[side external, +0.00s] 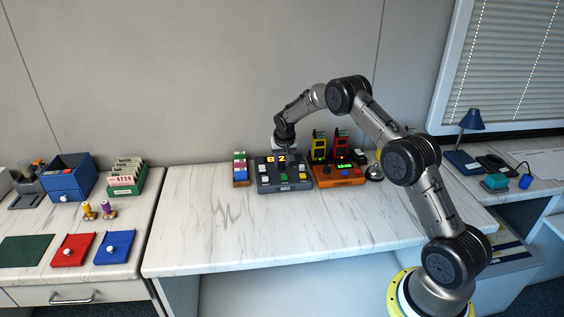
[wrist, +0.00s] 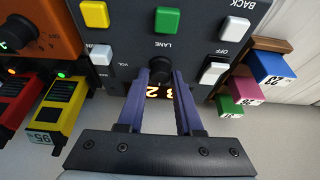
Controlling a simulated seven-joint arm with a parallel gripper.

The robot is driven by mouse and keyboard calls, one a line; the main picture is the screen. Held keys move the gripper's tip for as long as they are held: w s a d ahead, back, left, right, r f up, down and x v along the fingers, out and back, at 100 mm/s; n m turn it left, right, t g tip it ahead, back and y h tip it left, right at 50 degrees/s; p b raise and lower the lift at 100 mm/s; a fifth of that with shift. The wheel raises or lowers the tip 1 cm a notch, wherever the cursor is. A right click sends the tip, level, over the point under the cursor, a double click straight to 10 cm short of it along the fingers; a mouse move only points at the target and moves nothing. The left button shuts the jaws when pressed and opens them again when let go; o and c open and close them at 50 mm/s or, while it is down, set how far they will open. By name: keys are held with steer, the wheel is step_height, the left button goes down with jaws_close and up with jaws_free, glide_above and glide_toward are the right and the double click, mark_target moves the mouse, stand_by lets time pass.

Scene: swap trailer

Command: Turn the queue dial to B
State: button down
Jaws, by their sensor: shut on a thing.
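A dark grey console (side external: 283,187) stands on the marble desk, and it fills the upper wrist view (wrist: 120,30). A black knob (wrist: 163,69) on it sits under a label that reads LANE. My gripper (wrist: 163,76) points down at the console, its two blue-purple fingers shut on this knob from both sides. I read no word "queue" near the knob. A lit orange display (side external: 277,159) reads what looks like B 2. In the wrist view the display (wrist: 160,92) is upside down and partly hidden by the fingers. The knob's pointer is not readable.
An orange console (side external: 338,177) with yellow (side external: 319,147) and red (side external: 341,146) radios stands close on the right. Coloured blocks (side external: 239,165) stand close on the left. The desk front is clear.

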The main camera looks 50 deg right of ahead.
stand_by(0.3)
steer(key=c, duration=0.6)
jaws_free()
steer(key=v, duration=1.4)
